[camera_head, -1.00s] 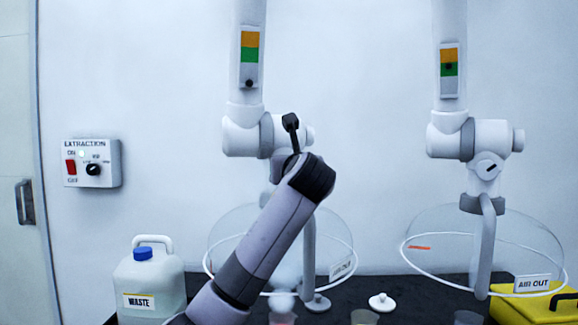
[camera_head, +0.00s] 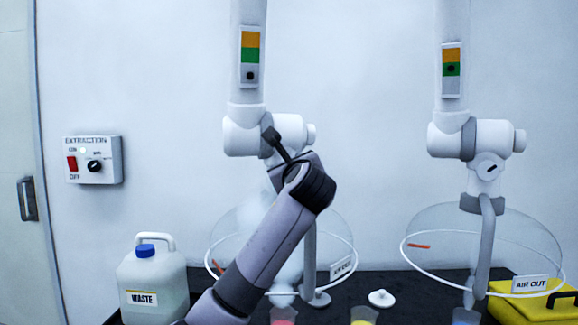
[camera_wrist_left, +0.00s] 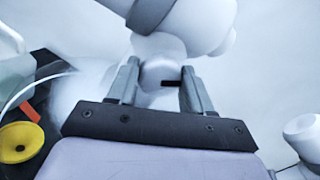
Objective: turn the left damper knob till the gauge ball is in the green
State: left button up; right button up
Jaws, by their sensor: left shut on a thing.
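The left gauge (camera_head: 250,58) on the left white duct has an orange band on top, green below it and grey at the bottom. Its dark ball (camera_head: 250,75) sits in the grey, a little below the green. The left damper knob (camera_wrist_left: 155,74) is white with a black mark and shows in the left wrist view. My left gripper (camera_wrist_left: 159,70) is shut on it, one finger on each side. My right gripper is in neither view.
The right duct has a knob (camera_head: 487,168) and a gauge with its ball (camera_head: 451,68) in the green. Clear hoods hang below both ducts. A waste jug (camera_head: 150,283), a white lid (camera_head: 381,299) and a yellow case (camera_head: 530,305) stand on the dark bench. An extraction switch box (camera_head: 93,160) is on the wall.

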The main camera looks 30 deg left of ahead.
pick_arm(q)
jog(key=o, duration=1)
jog(key=b+v, duration=0.1)
jog(key=v, duration=0.6)
jog(key=shift+d, duration=0.1)
jog(key=shift+f, duration=0.1)
